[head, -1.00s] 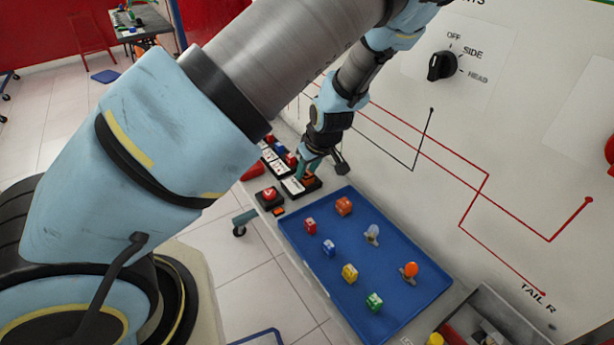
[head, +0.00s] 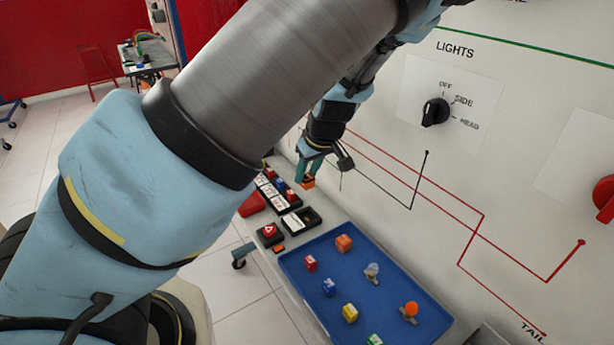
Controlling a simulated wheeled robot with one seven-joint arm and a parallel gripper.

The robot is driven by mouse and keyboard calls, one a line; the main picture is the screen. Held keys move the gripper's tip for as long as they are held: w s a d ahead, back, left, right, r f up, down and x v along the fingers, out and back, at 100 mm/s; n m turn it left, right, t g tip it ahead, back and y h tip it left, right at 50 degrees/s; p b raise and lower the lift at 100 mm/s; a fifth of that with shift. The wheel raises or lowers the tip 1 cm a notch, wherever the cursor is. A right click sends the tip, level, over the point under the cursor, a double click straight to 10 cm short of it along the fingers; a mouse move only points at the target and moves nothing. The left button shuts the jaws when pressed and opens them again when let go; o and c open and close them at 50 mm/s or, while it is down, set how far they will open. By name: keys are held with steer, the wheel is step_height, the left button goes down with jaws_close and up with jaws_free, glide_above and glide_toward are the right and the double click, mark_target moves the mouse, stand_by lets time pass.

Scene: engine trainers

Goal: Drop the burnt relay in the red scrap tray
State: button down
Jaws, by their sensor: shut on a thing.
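My gripper (head: 308,178) is shut on a small orange block (head: 309,184), probably the relay. It holds the block in the air above and behind a black socket box (head: 300,221) with a white label. Whether the block is burnt is too small to tell. A red object (head: 252,204) shows at the left end of the bench beside my arm. It may be the red scrap tray, but my arm hides part of it.
A blue tray (head: 318,308) holds several coloured blocks and two bulbs. A black box with several fuses (head: 278,190) is behind. The white panel (head: 390,150) rises close on the right.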

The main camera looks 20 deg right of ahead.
mark_target(307, 177)
steer(key=shift+r+p, duration=2.4)
steer(key=shift+r, duration=0.05)
